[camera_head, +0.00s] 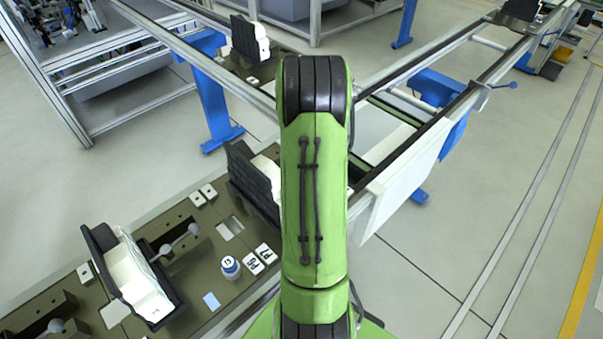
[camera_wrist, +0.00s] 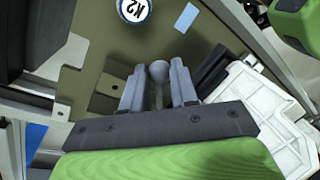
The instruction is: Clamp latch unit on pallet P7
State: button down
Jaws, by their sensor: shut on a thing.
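In the wrist view my gripper (camera_wrist: 157,78) is shut on a grey clamp lever with a ball knob (camera_wrist: 158,69), the knob between the two fingertips. Below it lies an olive pallet plate (camera_wrist: 85,55). A white ribbed latch unit (camera_wrist: 268,115) sits in a black holder (camera_wrist: 214,70) to the right of the fingers. In the head view my arm hides my gripper and part of a white unit (camera_head: 265,170) in a black holder.
In the head view, another white unit (camera_head: 137,280) leans in a black holder at lower left, beside a ball-knob clamp lever (camera_head: 178,241). A round jar (camera_head: 230,267) and a blue card (camera_head: 211,301) are close by. Conveyor rails (camera_head: 485,75) run behind; open floor lies right.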

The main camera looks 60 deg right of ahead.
jog(key=w+d+n, duration=0.1)
jog(key=n, duration=0.2)
jog(key=w+d+n+h+p, duration=0.1)
jog(key=w+d+n, duration=0.1)
jog(key=n, duration=0.1)
jog(key=w+d+n+g+p, duration=0.1)
jog(key=n, duration=0.2)
jog(key=shift+w+d+n, duration=0.15)
jog(key=shift+w+n, duration=0.1)
jog(key=shift+n, duration=0.05)
jog(key=shift+w+d+n+h, duration=0.15)
jog(key=shift+w+n+h, duration=0.25)
jog(key=shift+w+n, duration=0.45)
jog(key=shift+s+n, duration=0.2)
jog(key=shift+n, duration=0.05)
jog(key=c, duration=0.9)
grip_release()
jog(key=w+r+p, duration=0.1)
jog(key=r, duration=0.4)
jog(key=w+r+p, duration=0.1)
jog(key=r, duration=0.4)
jog(key=w+r+p, duration=0.1)
jog(key=r, duration=0.4)
jog(key=shift+r, duration=0.25)
